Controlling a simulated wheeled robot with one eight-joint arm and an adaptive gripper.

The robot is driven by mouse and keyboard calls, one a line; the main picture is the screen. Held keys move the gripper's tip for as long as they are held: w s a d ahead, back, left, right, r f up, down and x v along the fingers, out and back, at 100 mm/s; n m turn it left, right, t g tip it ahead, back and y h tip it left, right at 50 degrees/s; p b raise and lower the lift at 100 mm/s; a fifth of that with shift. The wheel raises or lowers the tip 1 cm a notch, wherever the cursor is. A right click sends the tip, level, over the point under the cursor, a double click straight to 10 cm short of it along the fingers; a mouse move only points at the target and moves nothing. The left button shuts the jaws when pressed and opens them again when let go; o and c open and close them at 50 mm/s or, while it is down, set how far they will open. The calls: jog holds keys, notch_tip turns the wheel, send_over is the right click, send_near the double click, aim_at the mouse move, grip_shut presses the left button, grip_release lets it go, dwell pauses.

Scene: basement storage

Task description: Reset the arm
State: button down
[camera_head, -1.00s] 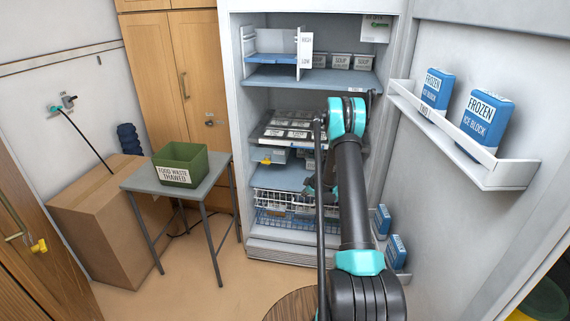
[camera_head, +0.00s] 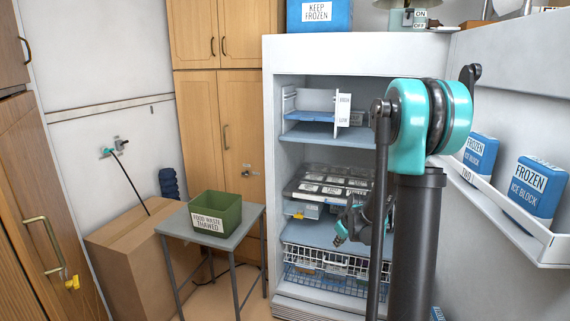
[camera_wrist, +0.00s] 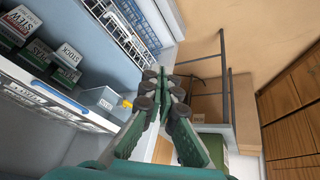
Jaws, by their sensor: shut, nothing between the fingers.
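My gripper (camera_head: 341,236) hangs in front of the open freezer (camera_head: 350,48), level with its lower shelf, partly hidden behind my arm's links. In the wrist view my gripper (camera_wrist: 163,86) has its green fingers together with nothing between them. My arm stands raised and bent in the right half of the head view, with its teal elbow high in front of the freezer.
The open door at right holds a rack (camera_head: 540,246) with blue ice blocks. Trays and wire baskets (camera_head: 325,262) fill the freezer's lower part.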

jog(key=s+r+m+g+h, duration=0.1)
jog(key=s+m, duration=0.5)
jog(key=s, duration=2.2)
jog(key=shift+a+r, duration=0.15)
jog(key=shift+a, duration=0.25)
jog(key=shift+s, duration=0.15)
